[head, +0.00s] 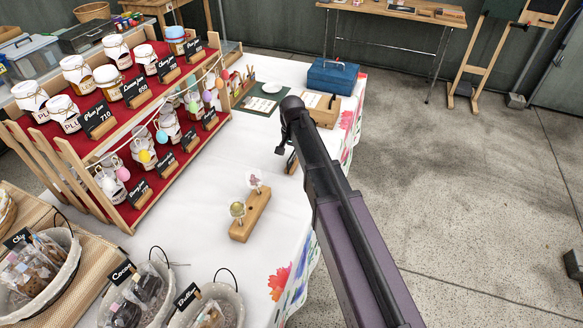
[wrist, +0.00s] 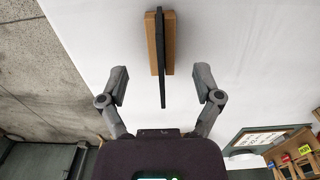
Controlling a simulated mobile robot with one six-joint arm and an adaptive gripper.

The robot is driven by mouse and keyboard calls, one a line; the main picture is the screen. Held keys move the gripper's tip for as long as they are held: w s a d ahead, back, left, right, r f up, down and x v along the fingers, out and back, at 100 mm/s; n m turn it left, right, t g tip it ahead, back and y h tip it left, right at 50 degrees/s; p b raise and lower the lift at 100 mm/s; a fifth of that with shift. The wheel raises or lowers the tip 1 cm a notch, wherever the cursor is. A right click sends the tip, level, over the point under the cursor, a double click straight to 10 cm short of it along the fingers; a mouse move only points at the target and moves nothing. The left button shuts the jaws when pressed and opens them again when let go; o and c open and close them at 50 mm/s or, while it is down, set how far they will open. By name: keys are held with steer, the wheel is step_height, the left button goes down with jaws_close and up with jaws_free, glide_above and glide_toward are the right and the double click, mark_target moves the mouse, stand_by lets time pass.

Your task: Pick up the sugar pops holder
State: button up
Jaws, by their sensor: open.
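A small black sign card on a wooden base (head: 291,163) stands on the white tabletop near its right edge, just below my gripper (head: 284,140). In the wrist view the card (wrist: 161,60) shows edge-on above its wooden base (wrist: 150,45). My gripper (wrist: 161,82) is open, with one finger on each side of the card and a gap on both sides. The card's writing is not readable. A wooden block (head: 249,216) with a few upright pops in it stands apart, nearer the front of the table. My arm covers part of the head view.
A stepped red display rack (head: 70,145) with jars stands at the left. Baskets of bagged goods (head: 215,300) stand at the front. A blue box (head: 332,76) and wooden tray (head: 320,108) are at the back. White cloth between rack and sign is mostly clear.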

mark_target(292, 163)
steer(key=shift+w+f+b, duration=0.15)
steer(key=shift+f+b, duration=1.85)
steer(key=shift+f, duration=0.2)
jaws_close()
